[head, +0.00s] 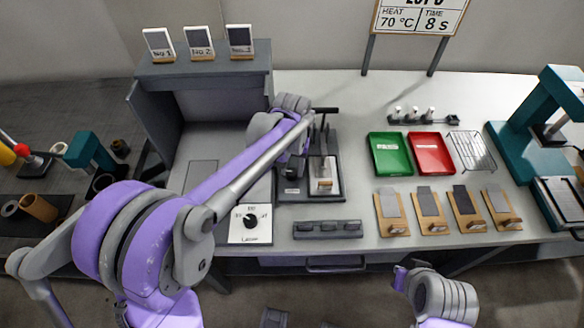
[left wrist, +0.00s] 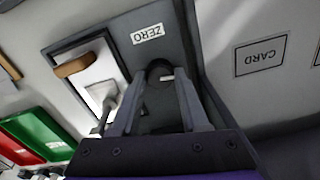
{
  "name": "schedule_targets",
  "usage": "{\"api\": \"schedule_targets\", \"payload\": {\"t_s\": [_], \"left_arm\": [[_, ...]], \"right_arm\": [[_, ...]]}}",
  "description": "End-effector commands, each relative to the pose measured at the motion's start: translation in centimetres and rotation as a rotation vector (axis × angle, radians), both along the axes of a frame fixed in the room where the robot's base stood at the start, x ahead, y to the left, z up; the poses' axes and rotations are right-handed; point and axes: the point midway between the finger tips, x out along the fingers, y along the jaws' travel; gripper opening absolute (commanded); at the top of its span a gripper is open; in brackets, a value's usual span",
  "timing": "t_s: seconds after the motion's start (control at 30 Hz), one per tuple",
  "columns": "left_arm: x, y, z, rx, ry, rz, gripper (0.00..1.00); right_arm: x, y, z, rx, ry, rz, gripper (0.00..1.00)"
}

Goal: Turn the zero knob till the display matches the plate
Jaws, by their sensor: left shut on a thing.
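The zero knob (left wrist: 159,70) is a dark round knob below a white ZERO label (left wrist: 148,34) in the left wrist view. My left gripper (left wrist: 157,92) is shut on it, one finger on each side. In the head view my left arm reaches over the dark device (head: 310,197) and largely hides the knob. A pale plate (head: 325,186) with a brown handle lies in the device's bay, right of the knob. It also shows in the left wrist view (left wrist: 85,82). I cannot make out a display reading.
A lamp dial panel (head: 250,224) and a dark slotted rack (head: 328,229) lie in front of the device. Green (head: 391,154) and red (head: 431,153) trays and several wood-based cards stand right. A grey shelf unit (head: 203,72) stands behind left.

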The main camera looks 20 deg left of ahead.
Motion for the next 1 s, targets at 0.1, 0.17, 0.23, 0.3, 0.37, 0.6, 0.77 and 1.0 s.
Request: {"api": "schedule_targets", "payload": {"t_s": [0.1,0.17,0.23,0.3,0.37,0.6,0.77,1.0], "left_arm": [[0.01,0.02,0.02,0.000,0.000,0.063,0.00],[0.02,0.02,0.03,0.000,0.000,0.089,0.00],[0.02,0.02,0.03,0.000,0.000,0.115,0.00],[0.02,0.02,0.04,0.000,0.000,0.135,0.00],[0.03,0.02,0.04,0.000,-0.001,0.147,0.00],[0.03,0.02,0.05,0.000,-0.001,0.167,0.00],[0.04,0.02,0.06,0.000,-0.001,0.167,0.00],[0.03,0.01,0.05,0.000,-0.001,0.166,0.64]], "right_arm": [[-0.02,0.00,-0.10,0.000,0.000,0.000,0.00],[-0.02,0.00,-0.12,0.000,0.000,0.000,0.00],[-0.03,0.00,-0.15,0.000,0.001,0.000,0.00],[-0.03,0.00,-0.16,0.000,0.001,0.000,0.00],[-0.04,0.00,-0.17,0.000,0.001,0.000,0.00],[-0.03,0.00,-0.18,0.000,0.001,0.000,0.00],[-0.03,0.00,-0.18,0.000,0.001,0.000,0.00],[-0.03,0.00,-0.18,0.000,0.001,0.000,0.00]]}}
